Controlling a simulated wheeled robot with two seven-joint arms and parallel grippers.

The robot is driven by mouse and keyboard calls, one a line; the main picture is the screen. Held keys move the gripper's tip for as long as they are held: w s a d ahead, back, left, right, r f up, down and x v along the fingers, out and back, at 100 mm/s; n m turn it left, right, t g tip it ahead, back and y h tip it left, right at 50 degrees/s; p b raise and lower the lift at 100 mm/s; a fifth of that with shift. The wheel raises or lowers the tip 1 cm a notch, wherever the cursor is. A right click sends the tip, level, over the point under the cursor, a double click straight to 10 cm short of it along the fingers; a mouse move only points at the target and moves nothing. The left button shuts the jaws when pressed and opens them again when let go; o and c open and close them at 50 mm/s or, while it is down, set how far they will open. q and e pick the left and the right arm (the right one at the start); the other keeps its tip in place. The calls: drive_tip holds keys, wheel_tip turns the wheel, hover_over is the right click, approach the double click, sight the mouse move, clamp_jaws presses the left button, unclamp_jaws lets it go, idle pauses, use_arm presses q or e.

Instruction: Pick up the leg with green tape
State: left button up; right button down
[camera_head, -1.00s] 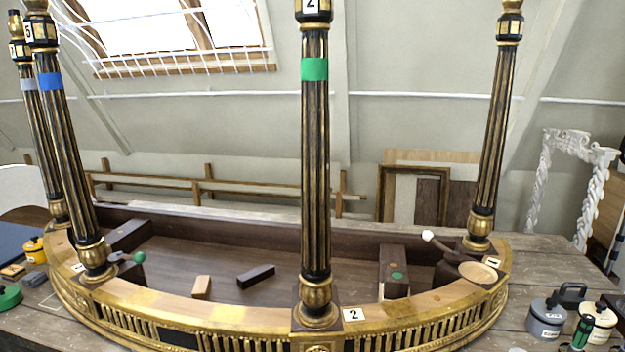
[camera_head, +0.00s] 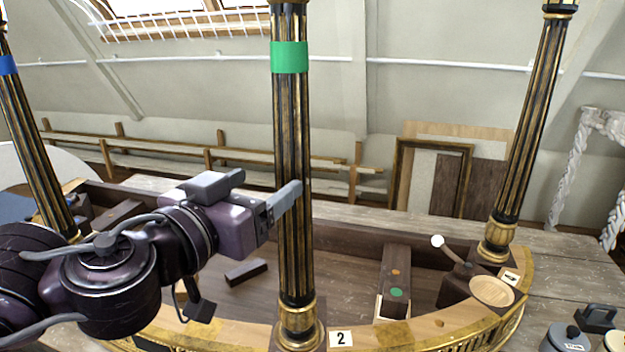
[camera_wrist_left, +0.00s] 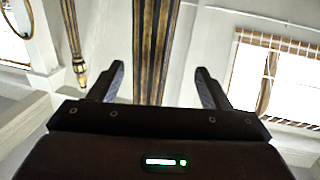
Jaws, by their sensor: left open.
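The leg with green tape (camera_head: 291,130) is a dark fluted column with gilt stripes, standing upright on the front of the gilt console frame (camera_head: 300,338). The green tape (camera_head: 289,57) wraps its upper part. My left gripper (camera_head: 288,200) is level with the lower half of the shaft. One finger shows across the shaft's front; the other is hidden. In the left wrist view the leg (camera_wrist_left: 155,50) runs between the two spread fingers (camera_wrist_left: 160,85), with space on both sides. The gripper is open. My right gripper is not in view.
A leg with blue tape (camera_head: 30,140) stands at the left and another leg (camera_head: 530,120) at the right. A dark wooden block (camera_head: 246,272) lies inside the frame. A white-knobbed lever (camera_head: 450,252) and grey canisters (camera_head: 568,338) are at the right.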

sight(282, 161)
use_arm(q)
drive_tip(key=shift+s+d+r, duration=0.1)
drive_tip(key=shift+r, duration=0.3)
drive_tip(key=shift+d+r, duration=0.1)
drive_tip(key=shift+r+b+x, duration=0.25)
drive_tip(key=shift+b+x, duration=0.1)
drive_tip(key=shift+x, duration=0.85)
drive_tip(key=x, duration=0.3)
drive_tip(key=shift+d+r, duration=0.15)
drive_tip(key=shift+d, duration=0.4)
drive_tip(key=shift+w+d, duration=0.15)
drive_tip(key=shift+w, duration=0.35)
drive_tip(key=c, duration=1)
drive_tip(key=shift+r, duration=0.15)
drive_tip(key=shift+c, duration=0.7)
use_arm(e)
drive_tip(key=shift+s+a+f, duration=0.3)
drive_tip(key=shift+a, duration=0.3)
use_arm(q)
drive_tip(key=shift+r, duration=0.1)
